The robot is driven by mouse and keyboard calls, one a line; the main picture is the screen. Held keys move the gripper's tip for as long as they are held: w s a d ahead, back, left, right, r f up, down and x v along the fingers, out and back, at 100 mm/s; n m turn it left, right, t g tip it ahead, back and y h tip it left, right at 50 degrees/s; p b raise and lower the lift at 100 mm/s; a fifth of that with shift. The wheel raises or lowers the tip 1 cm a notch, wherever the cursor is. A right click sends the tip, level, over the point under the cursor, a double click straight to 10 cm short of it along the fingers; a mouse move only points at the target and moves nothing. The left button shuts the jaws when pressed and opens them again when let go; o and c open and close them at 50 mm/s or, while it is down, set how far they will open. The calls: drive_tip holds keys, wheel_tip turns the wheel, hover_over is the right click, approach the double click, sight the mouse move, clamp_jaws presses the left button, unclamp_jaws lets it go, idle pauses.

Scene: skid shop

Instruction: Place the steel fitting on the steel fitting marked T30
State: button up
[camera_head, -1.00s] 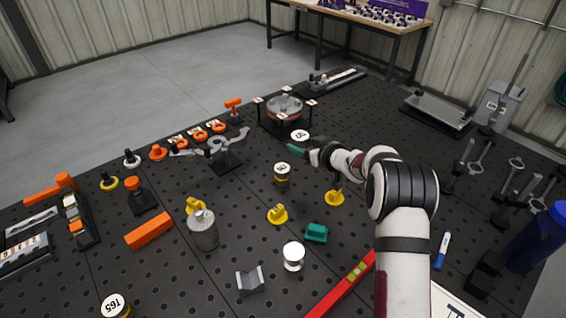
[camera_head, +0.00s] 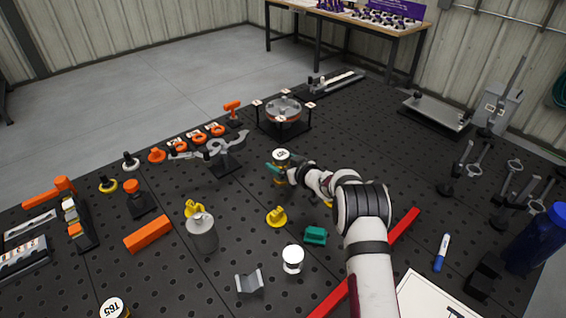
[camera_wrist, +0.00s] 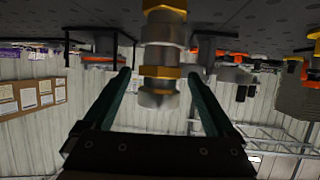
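The steel fitting (camera_head: 281,156), with a printed white top and a brass-coloured band, stands in the middle of the board in the head view. In the upside-down wrist view, this fitting (camera_wrist: 159,78) is upright and in line on a second steel and brass fitting (camera_wrist: 164,28); they appear to touch. The lower one stands where the labelled fitting stood; its T30 mark is not readable. My gripper (camera_wrist: 159,73) is open around the upper fitting, with a gap on each side. The head view shows one teal finger (camera_head: 272,168) beside the stack.
A yellow part (camera_head: 277,217), a green block (camera_head: 316,236) and a white-topped cylinder (camera_head: 293,258) stand nearer the front. A grey cylinder (camera_head: 201,232) is to the left. A clamp-like fixture (camera_head: 222,160) and a round fixture (camera_head: 283,112) stand behind.

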drive_tip(key=shift+s+d+r, duration=0.1)
drive_tip(key=shift+r, duration=0.15)
drive_tip(key=s+d+r+m+g+h, duration=0.1)
drive_tip(key=s+d+r+m+h, duration=0.3)
drive_tip(key=s+d+r, duration=0.45)
drive_tip(key=s+d+r+m+g+h, duration=0.1)
drive_tip(key=s+d+r+m+h, duration=0.3)
drive_tip(key=s+d, duration=0.7)
drive_tip(key=s+a+m+g+y, duration=0.1)
drive_tip(key=s+a+m+g, duration=0.1)
drive_tip(key=s, duration=1.5)
drive_tip(key=s+a+m+g+y, duration=0.1)
drive_tip(key=s+a+g, duration=0.4)
drive_tip(key=s, duration=1.2)
drive_tip(key=shift+s+r+m+g, duration=0.2)
drive_tip(key=shift+r+m+g, duration=0.2)
drive_tip(key=shift+m+g, duration=0.55)
